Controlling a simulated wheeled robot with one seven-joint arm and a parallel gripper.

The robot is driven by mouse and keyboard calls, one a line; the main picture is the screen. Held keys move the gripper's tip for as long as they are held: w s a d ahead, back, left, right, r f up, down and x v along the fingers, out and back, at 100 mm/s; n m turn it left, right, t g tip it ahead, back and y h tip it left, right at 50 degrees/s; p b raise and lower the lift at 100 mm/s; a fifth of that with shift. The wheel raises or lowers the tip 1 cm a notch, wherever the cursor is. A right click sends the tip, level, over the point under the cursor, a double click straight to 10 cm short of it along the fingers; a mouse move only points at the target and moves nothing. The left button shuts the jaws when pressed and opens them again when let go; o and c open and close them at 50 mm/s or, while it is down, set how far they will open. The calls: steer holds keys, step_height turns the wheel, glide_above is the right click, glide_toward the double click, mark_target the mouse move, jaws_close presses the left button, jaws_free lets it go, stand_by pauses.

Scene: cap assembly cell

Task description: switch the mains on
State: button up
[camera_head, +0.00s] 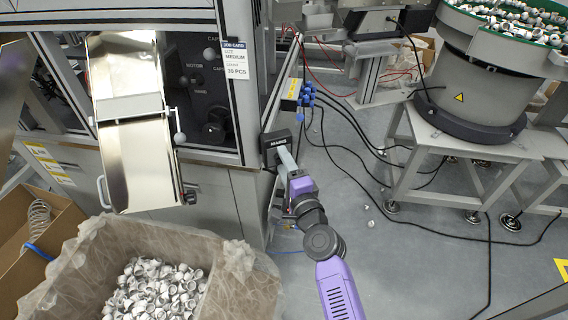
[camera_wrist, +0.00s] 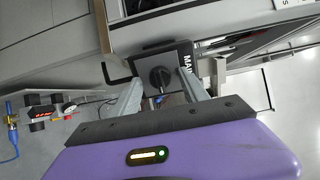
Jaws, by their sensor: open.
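The mains switch is a dark box (camera_wrist: 158,62) marked "MA…" in the wrist view, with a black rotary knob (camera_wrist: 160,77) on its face. In the head view the box (camera_head: 276,139), labelled "MAINS", sits on the corner of the machine cabinet. My gripper (camera_wrist: 161,84) is open, one grey finger on each side of the knob, close in front of the box. I cannot tell whether the fingers touch the knob. In the head view my gripper (camera_head: 286,160) reaches up to the box and hides its lower part. The knob's set position is unclear.
A metal chute (camera_head: 136,160) and a job card (camera_head: 237,62) are on the cabinet left of the switch. A lined carton (camera_head: 215,262) of caps stands below. Blue connectors with cables (camera_head: 308,93) are right of the switch. A bowl feeder (camera_head: 475,75) stands right; floor between is mostly clear.

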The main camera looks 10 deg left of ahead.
steer(key=p+v, duration=0.1)
steer(key=v, duration=0.6)
steer(key=shift+s+d, duration=0.15)
steer(key=shift+s, duration=0.15)
steer(key=shift+f, duration=0.1)
steer(key=s+d+r+n+t+h+p, duration=0.3)
steer(key=s+d+n, duration=0.6)
steer(key=s+d, duration=0.75)
steer(key=s+d+r+n+g+h, duration=0.1)
steer(key=s+d, duration=0.1)
steer(key=s, duration=0.7)
steer(key=s+d+r+n+g+h, duration=0.1)
steer(key=s+d+r+h, duration=0.1)
steer(key=s, duration=0.7)
steer(key=s+d+r+n+g+h+p, duration=0.1)
steer(key=s+d+r+g+h, duration=0.1)
steer(key=s, duration=0.7)
steer(key=shift+s+d+n, duration=0.15)
steer(key=shift+d+n, duration=0.15)
steer(key=shift+d, duration=0.5)
stand_by(1.7)
